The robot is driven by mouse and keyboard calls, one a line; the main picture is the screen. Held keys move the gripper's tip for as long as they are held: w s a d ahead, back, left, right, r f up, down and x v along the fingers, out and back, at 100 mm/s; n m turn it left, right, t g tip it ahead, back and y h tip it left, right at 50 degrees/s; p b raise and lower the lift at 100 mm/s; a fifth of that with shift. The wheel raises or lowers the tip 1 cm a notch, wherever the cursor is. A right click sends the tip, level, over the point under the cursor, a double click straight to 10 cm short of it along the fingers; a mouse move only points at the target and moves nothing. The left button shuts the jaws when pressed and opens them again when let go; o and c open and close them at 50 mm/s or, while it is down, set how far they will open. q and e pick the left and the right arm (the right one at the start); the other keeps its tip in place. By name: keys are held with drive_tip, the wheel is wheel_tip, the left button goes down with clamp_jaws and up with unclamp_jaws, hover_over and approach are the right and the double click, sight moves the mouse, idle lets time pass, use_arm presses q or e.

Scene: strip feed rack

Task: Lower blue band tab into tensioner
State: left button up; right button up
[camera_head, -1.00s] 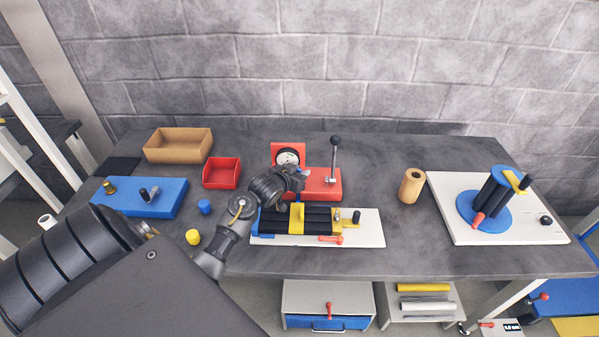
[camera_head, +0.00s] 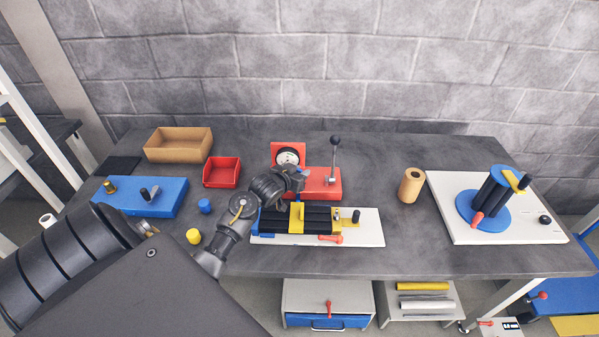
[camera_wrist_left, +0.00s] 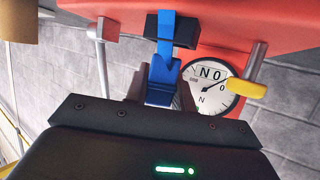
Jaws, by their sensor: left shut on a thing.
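The tensioner (camera_head: 322,184) is a red block with a round dial and a black-knobbed lever at the back middle of the bench. My left gripper (camera_head: 302,173) is at its front left, in front of the dial. In the left wrist view, the left gripper (camera_wrist_left: 163,88) is shut on the blue band tab (camera_wrist_left: 163,72). The blue strip runs from the fingers up to a black block (camera_wrist_left: 186,30) on the red tensioner (camera_wrist_left: 220,18). It overlaps this block in the picture; I cannot tell whether it is seated. My right gripper is out of view.
A white plate (camera_head: 372,232) with black rollers and a yellow clamp lies just in front of the tensioner. A red bin (camera_head: 222,172) stands left, a cardboard roll (camera_head: 411,186) right. The dial (camera_wrist_left: 212,90) and a yellow-tipped lever (camera_wrist_left: 246,88) are close to the fingers.

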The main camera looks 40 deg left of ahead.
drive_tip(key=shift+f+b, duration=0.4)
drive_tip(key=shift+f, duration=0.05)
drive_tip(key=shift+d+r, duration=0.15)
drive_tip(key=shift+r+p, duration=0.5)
drive_tip(key=shift+p, duration=0.15)
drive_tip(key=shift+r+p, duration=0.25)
drive_tip(key=shift+p, duration=0.05)
idle(0.4)
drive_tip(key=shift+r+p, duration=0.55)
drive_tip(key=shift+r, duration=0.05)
idle(1.0)
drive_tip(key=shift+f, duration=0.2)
idle(0.5)
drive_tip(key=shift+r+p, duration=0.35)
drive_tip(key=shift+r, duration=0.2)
